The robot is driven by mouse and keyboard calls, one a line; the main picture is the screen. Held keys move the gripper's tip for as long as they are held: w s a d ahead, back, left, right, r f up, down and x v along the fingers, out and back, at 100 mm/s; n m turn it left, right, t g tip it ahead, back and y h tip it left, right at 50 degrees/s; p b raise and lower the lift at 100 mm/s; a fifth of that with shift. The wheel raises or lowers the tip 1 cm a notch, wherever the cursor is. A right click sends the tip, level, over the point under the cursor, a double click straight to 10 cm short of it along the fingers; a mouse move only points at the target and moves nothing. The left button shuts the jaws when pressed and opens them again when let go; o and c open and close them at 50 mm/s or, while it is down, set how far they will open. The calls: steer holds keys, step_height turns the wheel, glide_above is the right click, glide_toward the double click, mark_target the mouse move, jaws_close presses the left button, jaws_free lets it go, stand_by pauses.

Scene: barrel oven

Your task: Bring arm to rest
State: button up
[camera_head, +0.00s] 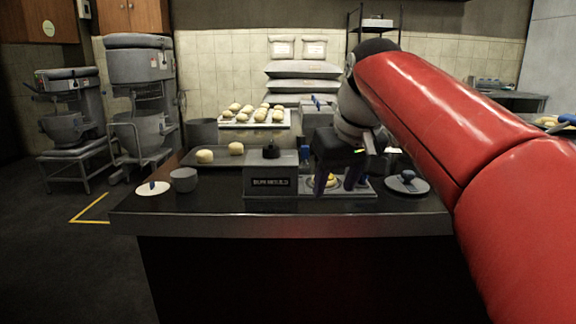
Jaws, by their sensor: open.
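My red arm reaches in from the right in the head view. My gripper (340,185) points down at its end, open, over the front right part of the dark counter (215,213). Its fingers are over or in front of a small pale, round item (325,182) on a light plate or tray (358,187). The fingers hide part of this item, and I cannot tell whether they touch it. I see nothing held.
A grey labelled box (270,182) stands left of the gripper. A disc with a blue knob (407,184) lies to the right. Two dough balls (236,148) sit on a dark tray behind left. A grey cup (184,180) stands on the left. Mixers (139,80) stand beyond.

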steer(key=s+d+f+m, duration=0.2)
steer(key=s+d+f, duration=0.1)
steer(key=s+f, duration=0.7)
steer(key=s+d+f+m+t+h, duration=0.1)
steer(key=s+d+f, duration=0.3)
steer(key=s+f, duration=0.6)
step_height(320, 180, down, 2)
steer(key=shift+s+f+m+h, duration=0.15)
steer(key=shift+s+m+h, duration=0.15)
steer(key=shift+m, duration=0.3)
